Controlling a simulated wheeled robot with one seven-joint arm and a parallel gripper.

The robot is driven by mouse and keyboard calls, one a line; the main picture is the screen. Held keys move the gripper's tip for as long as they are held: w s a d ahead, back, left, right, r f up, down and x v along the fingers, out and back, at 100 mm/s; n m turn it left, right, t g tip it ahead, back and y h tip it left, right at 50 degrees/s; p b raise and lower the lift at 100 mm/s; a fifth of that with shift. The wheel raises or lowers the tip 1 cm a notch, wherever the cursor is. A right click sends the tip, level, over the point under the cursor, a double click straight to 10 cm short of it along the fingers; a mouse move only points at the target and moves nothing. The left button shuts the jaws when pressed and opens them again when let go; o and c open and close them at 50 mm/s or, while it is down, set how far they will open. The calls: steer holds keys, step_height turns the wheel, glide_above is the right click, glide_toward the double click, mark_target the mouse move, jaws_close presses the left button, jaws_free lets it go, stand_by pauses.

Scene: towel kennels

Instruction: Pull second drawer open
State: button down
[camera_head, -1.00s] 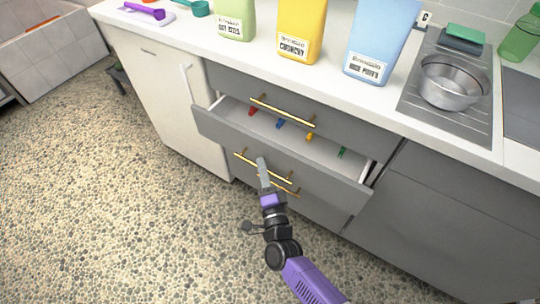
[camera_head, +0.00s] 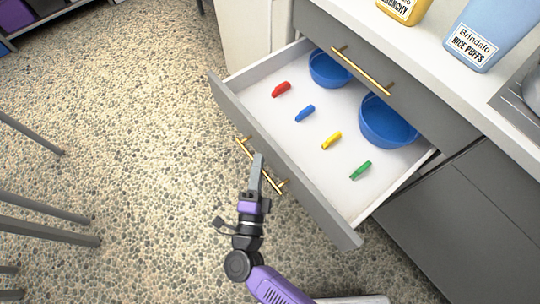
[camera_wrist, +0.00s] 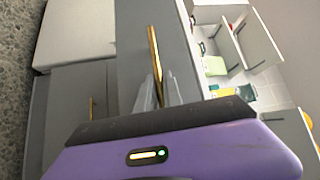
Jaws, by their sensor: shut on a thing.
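The second drawer (camera_head: 300,192) is pulled well out from the grey cabinet, and its white inside shows from above. Its gold bar handle (camera_head: 245,148) is on the front face; in the wrist view the handle (camera_wrist: 154,48) runs up from between my fingers. My gripper (camera_head: 258,163) is shut on this handle, near its middle. My fingers partly hide the bar in the head view. In the wrist view the fingertips of my gripper (camera_wrist: 159,88) lie on both sides of the bar.
The drawer holds red (camera_head: 281,89), blue (camera_head: 305,113), yellow (camera_head: 331,140) and green (camera_head: 361,170) clips, and two blue bowls (camera_head: 388,122) at the back. The top drawer (camera_head: 400,95) above is shut. Pebbled floor (camera_head: 120,130) lies clear left of the drawer; grey legs (camera_head: 45,208) stand far left.

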steer(key=shift+s+a+f, duration=0.1)
steer(key=shift+s+a, duration=0.15)
steer(key=shift+a, duration=0.1)
steer(key=c, duration=1.5)
jaws_free()
steer(key=shift+s+a+f, duration=0.15)
steer(key=shift+s+a, duration=0.05)
steer(key=shift+s, duration=1.05)
steer(key=shift+s+a+f, duration=0.15)
steer(key=shift+s+f, duration=0.05)
steer(key=shift+s, duration=1.1)
steer(key=shift+s+a+f, duration=0.15)
steer(key=shift+s+a, duration=0.05)
steer(key=shift+s, duration=1.05)
steer(key=shift+a, duration=0.1)
